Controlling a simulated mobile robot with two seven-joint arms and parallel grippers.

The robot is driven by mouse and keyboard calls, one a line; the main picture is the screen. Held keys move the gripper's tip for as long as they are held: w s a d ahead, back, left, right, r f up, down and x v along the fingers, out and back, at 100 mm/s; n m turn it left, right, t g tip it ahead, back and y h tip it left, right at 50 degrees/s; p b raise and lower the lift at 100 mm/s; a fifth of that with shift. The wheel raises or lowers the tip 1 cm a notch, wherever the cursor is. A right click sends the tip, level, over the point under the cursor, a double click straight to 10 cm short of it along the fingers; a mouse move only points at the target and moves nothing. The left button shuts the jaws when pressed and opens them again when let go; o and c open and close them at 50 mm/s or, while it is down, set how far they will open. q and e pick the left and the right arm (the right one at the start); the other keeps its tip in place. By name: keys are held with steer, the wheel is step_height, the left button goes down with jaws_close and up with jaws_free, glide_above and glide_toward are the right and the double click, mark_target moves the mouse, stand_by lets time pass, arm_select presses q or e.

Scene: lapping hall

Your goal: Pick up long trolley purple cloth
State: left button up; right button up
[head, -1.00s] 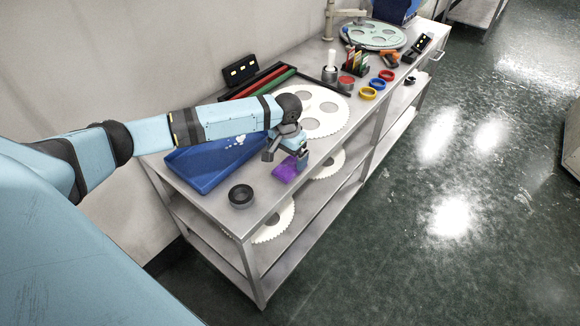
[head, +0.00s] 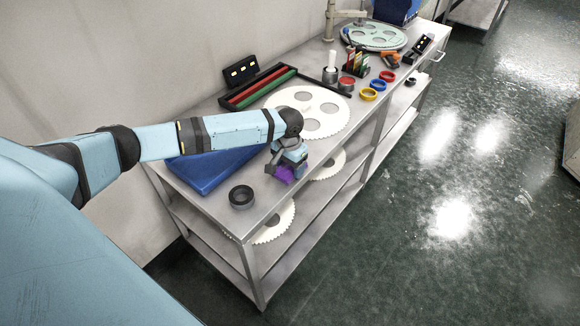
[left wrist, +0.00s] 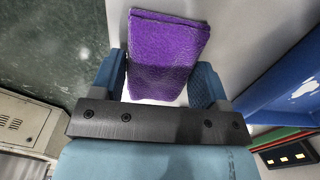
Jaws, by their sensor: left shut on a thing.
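The purple cloth (head: 285,174) lies at the front edge of the long trolley (head: 262,212), mostly hidden under my left gripper (head: 287,170) in the head view. In the left wrist view the cloth (left wrist: 168,52) is folded into a flat pad and sits between the two blue fingers of my left gripper (left wrist: 162,85). The gripper is shut on the cloth, with most of the pad reaching out beyond the fingertips. Whether the cloth touches the trolley top cannot be told. My right gripper is not in view.
A blue tray (head: 205,178) lies just left of the gripper, and a black ring (head: 241,196) stands in front of it. A white toothed disc (head: 330,104) lies behind. A black rack with red and green bars (head: 262,92) is near the wall.

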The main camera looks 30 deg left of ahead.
arm_select(q)
step_height(320, 180, up, 20)
steer(key=p, duration=0.1)
stand_by(0.5)
steer(key=shift+o, duration=0.5)
